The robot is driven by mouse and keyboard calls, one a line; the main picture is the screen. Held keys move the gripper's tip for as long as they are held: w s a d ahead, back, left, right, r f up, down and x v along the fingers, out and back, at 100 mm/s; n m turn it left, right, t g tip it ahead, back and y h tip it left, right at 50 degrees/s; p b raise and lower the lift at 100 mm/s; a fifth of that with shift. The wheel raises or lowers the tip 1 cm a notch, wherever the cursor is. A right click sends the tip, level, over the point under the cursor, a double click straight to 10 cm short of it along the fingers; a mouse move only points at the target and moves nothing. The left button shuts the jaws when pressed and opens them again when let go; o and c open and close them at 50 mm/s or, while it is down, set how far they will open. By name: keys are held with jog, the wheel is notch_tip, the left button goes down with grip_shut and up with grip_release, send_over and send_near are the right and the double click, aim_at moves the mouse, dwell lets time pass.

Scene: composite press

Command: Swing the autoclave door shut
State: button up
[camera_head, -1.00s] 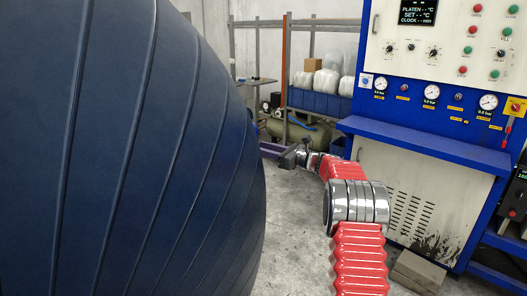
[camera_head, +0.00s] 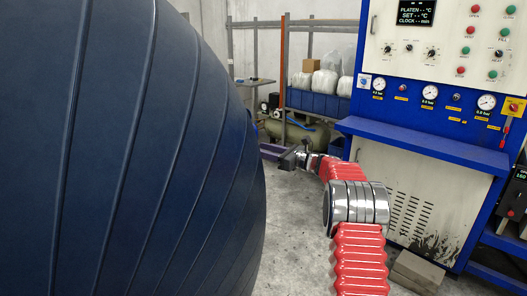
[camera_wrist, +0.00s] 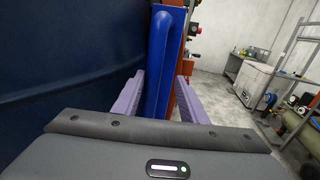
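The large dark blue ribbed dome (camera_head: 120,150), which looks like the autoclave door, fills the left of the head view. Its dark blue face (camera_wrist: 60,45) also fills the left of the wrist view. An upright blue bar (camera_wrist: 160,65), apparently its handle, stands between my gripper's two purple fingers (camera_wrist: 162,85). The fingers are spread either side of the bar, with a gap visible on its right; contact on the left is unclear. In the head view my gripper (camera_head: 272,151) is beside the dome's right edge, its fingertips partly hidden. The autoclave opening is not in view.
A blue and white control cabinet (camera_head: 420,130) with gauges and buttons stands at the right. A shelf with bags (camera_head: 325,83) and a green compressor tank (camera_head: 299,131) are at the back. Bare concrete floor (camera_head: 297,215) lies between the dome and my arm.

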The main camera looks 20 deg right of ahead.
jog(key=shift+d, duration=0.1)
jog(key=v, duration=1.3)
jog(key=shift+s+d, duration=0.15)
jog(key=shift+s, duration=0.2)
